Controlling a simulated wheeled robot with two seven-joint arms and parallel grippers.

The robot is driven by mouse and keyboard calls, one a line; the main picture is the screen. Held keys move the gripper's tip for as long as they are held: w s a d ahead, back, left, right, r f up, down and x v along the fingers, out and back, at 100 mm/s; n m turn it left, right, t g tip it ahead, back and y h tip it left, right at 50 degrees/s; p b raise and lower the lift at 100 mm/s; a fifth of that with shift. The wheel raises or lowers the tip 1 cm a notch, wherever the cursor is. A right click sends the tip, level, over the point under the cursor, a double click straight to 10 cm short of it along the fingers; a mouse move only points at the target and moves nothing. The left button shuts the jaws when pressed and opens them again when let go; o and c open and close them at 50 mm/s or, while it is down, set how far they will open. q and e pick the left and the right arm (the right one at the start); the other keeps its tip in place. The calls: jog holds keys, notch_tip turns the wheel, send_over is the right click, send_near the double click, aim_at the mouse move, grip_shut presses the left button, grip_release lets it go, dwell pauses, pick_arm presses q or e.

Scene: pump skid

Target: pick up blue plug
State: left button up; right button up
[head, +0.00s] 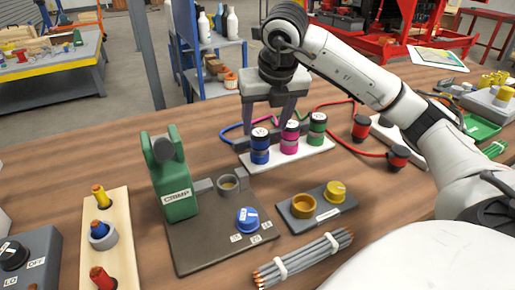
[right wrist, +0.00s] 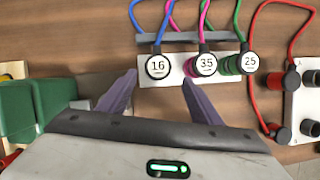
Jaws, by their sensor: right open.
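The blue plug (head: 260,146) stands upright at the left end of a white rack (head: 318,151), with a blue cable behind it. Its top is marked 16 in the right wrist view (right wrist: 157,66). A pink plug (head: 290,137) marked 35 and a green plug (head: 317,130) marked 25 stand to its right. My right gripper (head: 275,128) is open and points down at the rack. In the right wrist view its purple fingers (right wrist: 158,84) lie on either side of the blue plug's column, short of it. I see no contact. My left gripper is not in view.
A green crimp tool (head: 176,180) on a dark plate stands left of the rack. A grey block (head: 318,208) with yellow rings lies in front. A box with red plugs (head: 397,153) and red cables is at the right. Bare wood lies between the rack and the grey block.

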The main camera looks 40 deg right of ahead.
aim_at(261, 133)
jog(key=shift+w+d+f, duration=0.1)
jog(key=shift+w+f, duration=0.15)
jog(key=shift+f, duration=0.45)
jog(key=x, duration=0.4)
jog(key=shift+w+f, duration=0.15)
jog(key=shift+w, duration=0.25)
jog(key=shift+w+d+f, duration=0.1)
jog(key=shift+f, duration=0.1)
jog(key=shift+c, duration=0.6)
jog(key=c, duration=1.1)
jog(key=shift+c, duration=0.2)
jog(key=shift+r, duration=0.1)
